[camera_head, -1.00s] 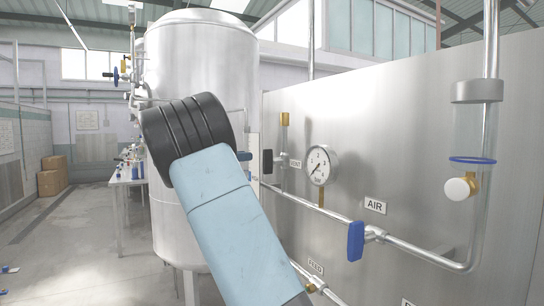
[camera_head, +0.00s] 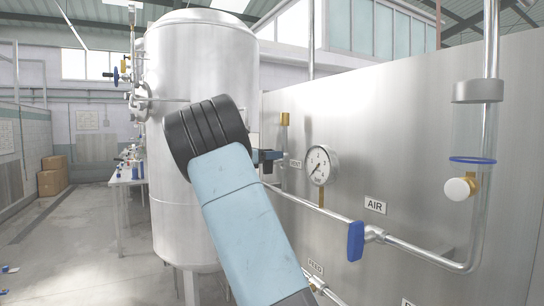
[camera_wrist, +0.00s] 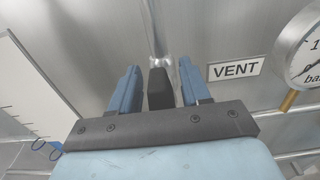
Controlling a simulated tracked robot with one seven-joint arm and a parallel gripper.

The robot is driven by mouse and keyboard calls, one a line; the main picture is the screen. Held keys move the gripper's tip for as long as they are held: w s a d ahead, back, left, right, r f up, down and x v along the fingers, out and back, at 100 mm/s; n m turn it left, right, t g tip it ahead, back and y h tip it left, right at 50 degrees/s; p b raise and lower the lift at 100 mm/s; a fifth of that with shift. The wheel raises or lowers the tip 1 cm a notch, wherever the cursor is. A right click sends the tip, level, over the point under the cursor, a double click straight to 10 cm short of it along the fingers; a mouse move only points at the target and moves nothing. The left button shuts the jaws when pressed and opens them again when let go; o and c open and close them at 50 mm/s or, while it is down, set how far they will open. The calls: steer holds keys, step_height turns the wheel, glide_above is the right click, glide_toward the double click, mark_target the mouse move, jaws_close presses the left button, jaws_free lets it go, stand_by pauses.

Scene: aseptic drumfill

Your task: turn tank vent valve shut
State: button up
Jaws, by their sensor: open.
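The vent valve's dark handle (camera_wrist: 160,88) shows in the wrist view between the two blue fingers of my open gripper (camera_wrist: 158,82), with a gap on each side. The metal pipe (camera_wrist: 156,30) runs up behind it, and the VENT label (camera_wrist: 234,69) is just to the right. In the head view my gripper (camera_head: 268,156) is in front of the panel, left of the VENT label (camera_head: 295,163), and the handle is mostly hidden there. I cannot tell whether the fingers touch the handle.
A pressure gauge (camera_head: 319,166) sits right of the vent label. A blue-handled valve (camera_head: 355,240) is on the air pipe below the AIR label (camera_head: 375,206). The large steel tank (camera_head: 190,60) stands left, behind my arm. A white board (camera_wrist: 30,75) with hooks hangs at left in the wrist view.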

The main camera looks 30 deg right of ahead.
mark_target(275, 163)
steer(key=shift+c, duration=0.2)
jaws_close()
stand_by(0.4)
steer(key=m, duration=0.2)
steer(key=s+m, duration=0.1)
steer(key=shift+m, duration=0.4)
steer(key=shift+s+f+m, duration=0.3)
steer(key=shift+f+m, duration=0.2)
steer(key=shift+m, duration=1.8)
steer(key=shift+s+f+m, duration=0.25)
steer(key=shift+f+m, duration=0.25)
steer(key=shift+m, duration=1.8)
steer(key=shift+s+f+m, duration=0.3)
steer(key=shift+f+m, duration=0.2)
steer(key=shift+m, duration=1.8)
steer(key=shift+f, duration=0.15)
